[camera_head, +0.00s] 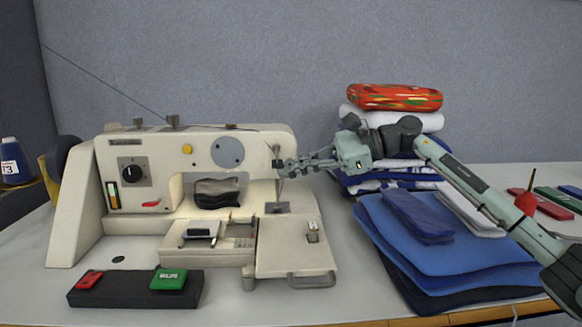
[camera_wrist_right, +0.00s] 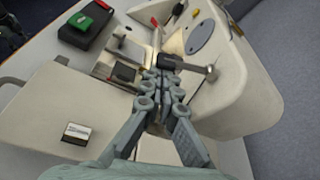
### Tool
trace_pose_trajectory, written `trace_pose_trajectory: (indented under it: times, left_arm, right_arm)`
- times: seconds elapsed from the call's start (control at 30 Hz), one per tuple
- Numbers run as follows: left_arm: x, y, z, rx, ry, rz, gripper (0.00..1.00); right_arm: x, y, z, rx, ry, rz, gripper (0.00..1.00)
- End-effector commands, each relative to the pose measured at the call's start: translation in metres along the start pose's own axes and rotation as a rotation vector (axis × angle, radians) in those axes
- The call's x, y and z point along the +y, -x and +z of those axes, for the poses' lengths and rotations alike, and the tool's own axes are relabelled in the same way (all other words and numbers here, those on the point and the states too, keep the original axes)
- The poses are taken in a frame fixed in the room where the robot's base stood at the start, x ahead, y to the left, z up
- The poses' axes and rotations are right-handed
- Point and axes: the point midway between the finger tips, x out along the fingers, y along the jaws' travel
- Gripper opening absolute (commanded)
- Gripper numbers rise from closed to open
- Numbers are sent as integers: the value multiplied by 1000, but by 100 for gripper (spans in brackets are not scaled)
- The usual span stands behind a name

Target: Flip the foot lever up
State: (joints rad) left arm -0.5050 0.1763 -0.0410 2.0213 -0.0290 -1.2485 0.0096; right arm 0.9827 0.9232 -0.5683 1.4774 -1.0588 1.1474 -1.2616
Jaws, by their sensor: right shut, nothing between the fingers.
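The cream sewing machine (camera_head: 260,150) stands on the table at the left of the head view and fills much of the right wrist view (camera_wrist_right: 240,95). The foot lever (camera_wrist_right: 190,66) appears to be the dark bar with a round metal end, beside the needle area. My right gripper (camera_head: 282,165) reaches in from the right to the machine's head. In the wrist view its closed fingers (camera_wrist_right: 163,84) end right by the lever, holding nothing. I cannot tell whether they touch it. The presser foot (camera_head: 277,207) sits below, at the sewing plate.
Folded blue cloths (camera_head: 400,235) and a stack with a red patterned roll (camera_head: 394,97) lie right of the machine, under and behind my right arm. A black box (camera_head: 135,290) with a green RUN button (camera_head: 168,279) sits in front. A blue thread spool (camera_head: 12,160) stands far left.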

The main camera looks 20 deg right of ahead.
Motion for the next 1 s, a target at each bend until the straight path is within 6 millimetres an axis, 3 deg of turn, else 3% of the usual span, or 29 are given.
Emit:
trace_pose_trajectory:
  times: [0.2, 1.0]
  left_arm:
    - [1, -4, 1, -1, 0, 3, 44]
    - [-1, 4, -1, -1, 0, 2, 44]
  right_arm:
    - [1, 4, 12, 0, 7, -2, 0]
    - [-4, 8, 24, 1, 6, -2, 0]
